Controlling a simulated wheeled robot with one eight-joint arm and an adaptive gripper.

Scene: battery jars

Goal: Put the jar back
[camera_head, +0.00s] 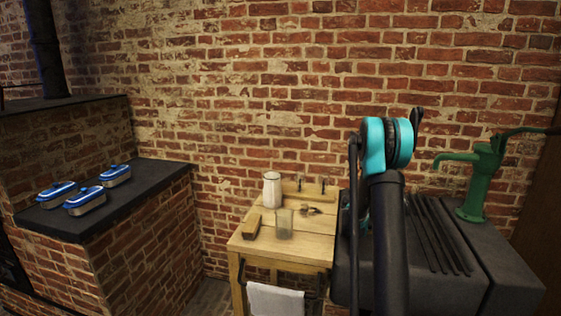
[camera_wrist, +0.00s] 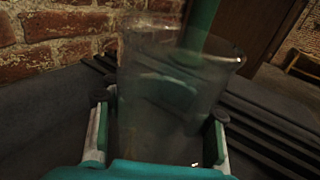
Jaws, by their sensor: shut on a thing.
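A clear, empty-looking glass jar (camera_wrist: 165,112) stands between the two fingers of my gripper (camera_wrist: 160,104) in the wrist view. My gripper is shut on it, with a finger on each side. The jar is over or on the dark slab beside the green pump; I cannot tell whether it touches the slab. In the head view my own arm hides the gripper and this jar. On the wooden table (camera_head: 311,223) stand a jar with pale contents (camera_head: 272,190) and a clear glass jar (camera_head: 284,224).
A wooden block (camera_head: 251,226) and small metal pieces (camera_head: 311,210) lie on the table. A white cloth (camera_head: 275,300) hangs at its front. The green pump (camera_head: 482,180) stands on the dark ribbed slab (camera_head: 500,262). Blue-lidded boxes (camera_head: 86,201) sit on the left ledge.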

